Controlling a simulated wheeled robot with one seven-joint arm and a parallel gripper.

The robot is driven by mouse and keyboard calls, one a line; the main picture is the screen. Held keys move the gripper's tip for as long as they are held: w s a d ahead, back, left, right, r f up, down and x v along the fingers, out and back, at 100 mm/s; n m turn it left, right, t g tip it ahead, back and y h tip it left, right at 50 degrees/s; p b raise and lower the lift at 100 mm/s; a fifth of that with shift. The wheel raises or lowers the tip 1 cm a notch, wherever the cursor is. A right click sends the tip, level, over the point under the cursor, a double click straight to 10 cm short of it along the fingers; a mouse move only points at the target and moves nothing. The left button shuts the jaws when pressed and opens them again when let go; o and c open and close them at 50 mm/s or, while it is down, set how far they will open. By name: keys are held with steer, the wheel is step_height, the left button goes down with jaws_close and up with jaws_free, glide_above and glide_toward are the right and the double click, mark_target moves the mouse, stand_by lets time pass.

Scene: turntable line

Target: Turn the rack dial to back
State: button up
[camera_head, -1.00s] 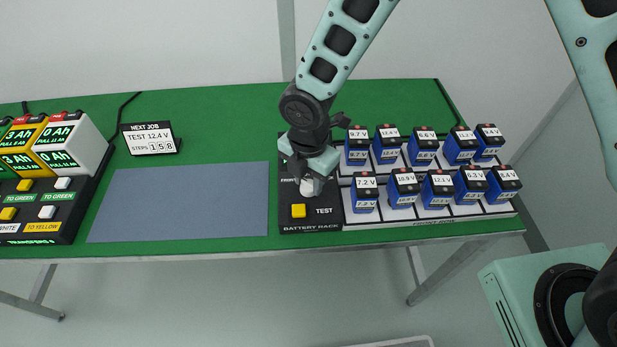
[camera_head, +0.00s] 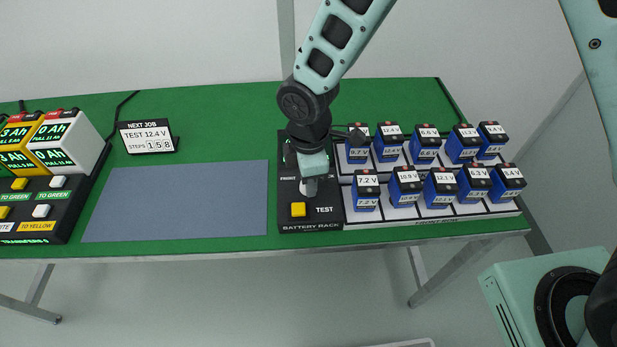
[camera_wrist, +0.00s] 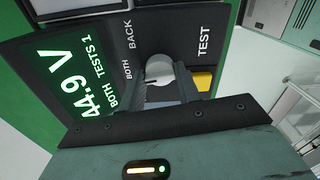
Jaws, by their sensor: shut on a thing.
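The rack dial is a pale round knob (camera_wrist: 160,68) on the dark battery rack panel (camera_wrist: 120,40). In the wrist view, the labels BACK and BOTH sit beside it. My gripper (camera_wrist: 168,92) is shut on the dial, its dark fingers at the knob's near side. In the head view, my gripper (camera_head: 310,185) reaches down over the panel and partly hides the dial (camera_head: 304,188). The exact dial pointer direction is hard to tell. The green display (camera_wrist: 72,80) reads 44.9 V, BOTH, TESTS 1.
A yellow TEST button (camera_head: 298,209) sits just in front of the dial. Blue batteries (camera_head: 366,192) stand in two rows to the right. A grey mat (camera_head: 180,205) lies clear to the left. A NEXT JOB sign (camera_head: 148,138) reads TEST 12.4V, steps 158.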

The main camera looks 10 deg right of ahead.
steer(key=m+b, duration=0.1)
steer(key=m, duration=0.4)
steer(key=shift+m, duration=0.3)
steer(key=m, duration=0.6)
stand_by(0.4)
steer(key=o, duration=1)
step_height(320, 180, up, 18)
steer(key=shift+f+b, duration=0.25)
steer(key=shift+b, duration=0.3)
